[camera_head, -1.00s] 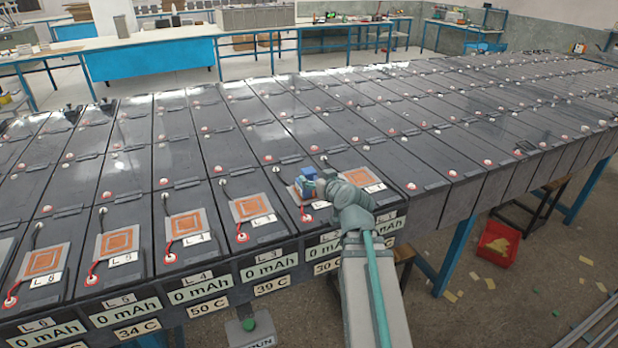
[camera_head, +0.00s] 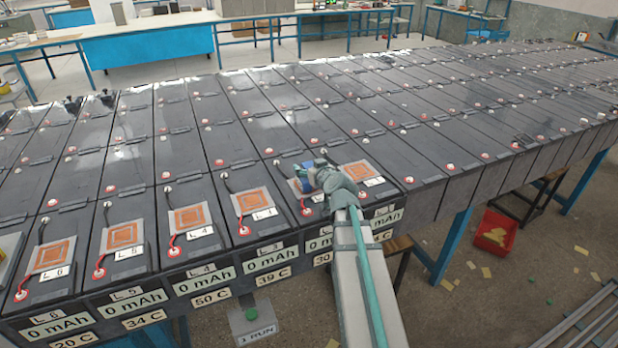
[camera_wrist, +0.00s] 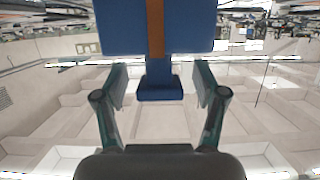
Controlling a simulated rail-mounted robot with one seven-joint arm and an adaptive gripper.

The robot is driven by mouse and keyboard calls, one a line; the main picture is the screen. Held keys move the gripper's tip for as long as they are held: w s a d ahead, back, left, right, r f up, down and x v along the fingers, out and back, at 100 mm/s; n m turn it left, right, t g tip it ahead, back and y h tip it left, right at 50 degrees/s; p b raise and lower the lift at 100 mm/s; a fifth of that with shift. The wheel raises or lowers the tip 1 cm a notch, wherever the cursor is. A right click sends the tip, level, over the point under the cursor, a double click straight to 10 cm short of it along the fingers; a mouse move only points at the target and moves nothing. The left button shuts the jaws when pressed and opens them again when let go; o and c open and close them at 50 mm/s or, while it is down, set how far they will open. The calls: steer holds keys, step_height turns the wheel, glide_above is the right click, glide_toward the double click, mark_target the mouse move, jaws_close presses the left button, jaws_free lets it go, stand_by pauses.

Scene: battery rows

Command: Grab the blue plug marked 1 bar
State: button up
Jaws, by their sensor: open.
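A blue plug (camera_wrist: 125,28) with an orange stripe fills the top of the wrist view, and its narrower blue end (camera_wrist: 160,82) hangs down between my fingers. My gripper (camera_wrist: 160,76) is open, with one finger on each side of that narrow end and visible gaps on both sides. In the head view, my gripper (camera_head: 316,178) is over the front battery row, by the second orange pad from the right. A small patch of blue (camera_head: 293,172) shows beside it; the rest is hidden behind my gripper. I cannot read a bar mark on the plug.
Rows of dark batteries (camera_head: 240,165) fill the long bench, with orange pads (camera_head: 190,217) and red and black leads on the front row. A plate with a green button marked 1 RUN (camera_head: 252,325) is below the front edge. A red bin (camera_head: 495,232) stands on the floor.

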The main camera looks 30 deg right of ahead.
jaws_close()
steer(key=shift+r, duration=0.2)
stand_by(0.3)
